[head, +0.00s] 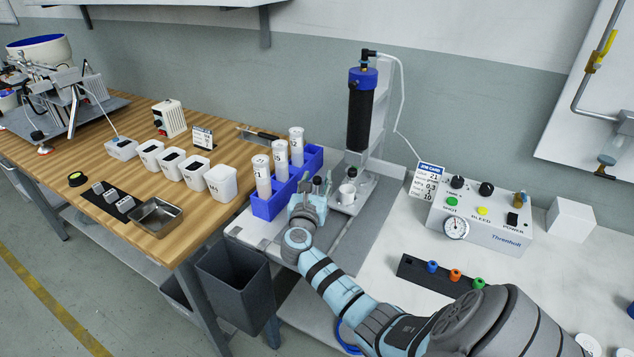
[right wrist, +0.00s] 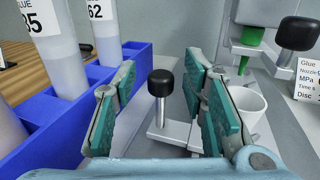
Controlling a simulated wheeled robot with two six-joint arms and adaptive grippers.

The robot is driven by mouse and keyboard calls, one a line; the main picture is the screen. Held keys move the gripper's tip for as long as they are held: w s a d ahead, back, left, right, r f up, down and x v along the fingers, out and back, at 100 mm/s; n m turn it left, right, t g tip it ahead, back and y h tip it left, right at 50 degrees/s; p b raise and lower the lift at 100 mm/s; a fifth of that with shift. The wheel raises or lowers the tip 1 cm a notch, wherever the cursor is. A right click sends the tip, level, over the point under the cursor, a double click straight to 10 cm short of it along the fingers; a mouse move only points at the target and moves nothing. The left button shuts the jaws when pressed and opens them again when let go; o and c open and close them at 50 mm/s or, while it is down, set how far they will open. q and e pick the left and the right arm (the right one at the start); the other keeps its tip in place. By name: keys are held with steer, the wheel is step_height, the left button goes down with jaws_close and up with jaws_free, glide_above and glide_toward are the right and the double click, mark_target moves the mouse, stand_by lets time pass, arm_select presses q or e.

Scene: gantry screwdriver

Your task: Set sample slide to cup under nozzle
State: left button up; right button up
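My right gripper (head: 310,192) is beside the dispenser stand. In the right wrist view its teal-padded fingers (right wrist: 161,88) are open, with a gap on both sides of the slide's black knob (right wrist: 160,83). The knob stands upright on a short post on the light sample slide (right wrist: 176,132); it shows small in the head view (head: 317,182). A white cup (head: 346,194) is right of the gripper, partly behind the right finger in the wrist view (right wrist: 246,104). The green nozzle (right wrist: 250,42) hangs above and behind the cup, under the black, blue-capped syringe (head: 360,115). My left gripper is not in view.
A blue rack (head: 270,203) with labelled white tubes stands close left of my right gripper. Another black knob (right wrist: 298,34) sits right of the nozzle. The control box (head: 482,215) and a dark holder with coloured caps (head: 440,276) are to the right. A grey bin (head: 235,287) hangs in front.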

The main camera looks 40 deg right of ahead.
mark_target(346, 182)
steer(key=shift+w+d, duration=0.3)
steer(key=shift+d, duration=0.1)
jaws_close()
steer(key=d, duration=0.2)
steer(key=w+d+b, duration=0.1)
steer(key=d, duration=0.1)
steer(key=shift+d+r, duration=0.1)
steer(key=shift+w, duration=0.1)
steer(key=shift+c, duration=2.2)
jaws_free()
steer(key=o, duration=0.4)
steer(key=shift+d, duration=0.15)
steer(key=shift+o, duration=0.2)
